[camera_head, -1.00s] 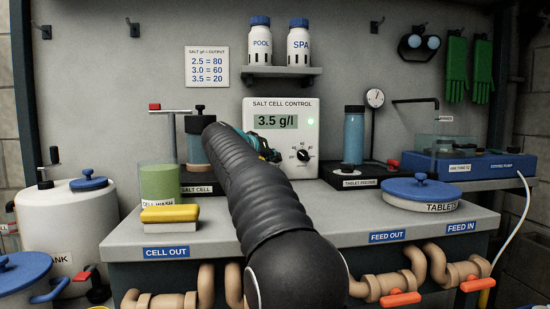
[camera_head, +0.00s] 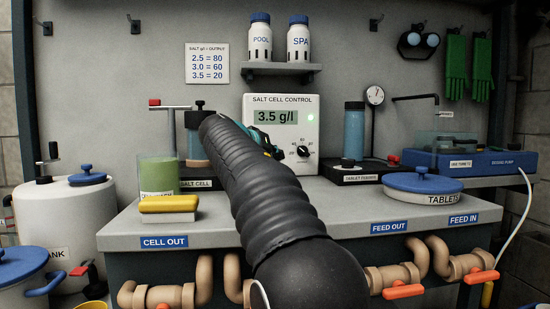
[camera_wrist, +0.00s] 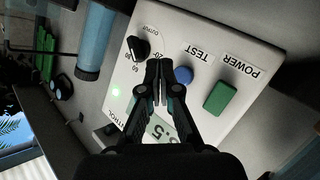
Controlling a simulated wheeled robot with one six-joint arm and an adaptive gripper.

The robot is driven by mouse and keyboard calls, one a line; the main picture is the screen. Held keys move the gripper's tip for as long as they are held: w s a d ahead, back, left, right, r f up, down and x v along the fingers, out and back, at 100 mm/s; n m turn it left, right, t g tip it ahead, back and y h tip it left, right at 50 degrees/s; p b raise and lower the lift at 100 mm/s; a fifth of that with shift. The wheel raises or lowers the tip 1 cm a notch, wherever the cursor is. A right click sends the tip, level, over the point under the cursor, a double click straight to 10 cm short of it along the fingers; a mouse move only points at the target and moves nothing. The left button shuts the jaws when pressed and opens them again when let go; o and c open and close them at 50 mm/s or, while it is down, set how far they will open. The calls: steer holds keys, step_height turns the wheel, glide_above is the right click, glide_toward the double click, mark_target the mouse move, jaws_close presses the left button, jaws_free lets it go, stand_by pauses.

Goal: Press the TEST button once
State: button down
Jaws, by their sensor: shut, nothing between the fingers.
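The salt cell control box (camera_head: 306,112) is a white panel at the back of the bench, its display (camera_head: 276,117) reading 3.5 g/l. In the wrist view the blue round TEST button (camera_wrist: 183,75) shows on the panel, between the black output knob (camera_wrist: 138,48) and the green POWER button (camera_wrist: 220,97). My gripper (camera_wrist: 158,66) is shut and empty, its tips in front of the panel, seen beside the TEST button on the knob's side. Whether the tips touch the panel cannot be told. In the head view my arm hides the TEST and POWER buttons, and my gripper (camera_head: 270,145) is partly hidden.
A green cell wash beaker (camera_head: 158,177) and a yellow sponge (camera_head: 169,204) stand at the bench's left. Bare bench top (camera_head: 335,205) lies in front of the control box.

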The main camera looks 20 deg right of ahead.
steer(key=shift+s+a+b, duration=0.25)
steer(key=shift+s+b, duration=0.15)
steer(key=shift+s, duration=0.35)
steer(key=shift+s+a+b, duration=0.2)
steer(key=shift+s+b, duration=0.2)
steer(key=shift+s, duration=0.3)
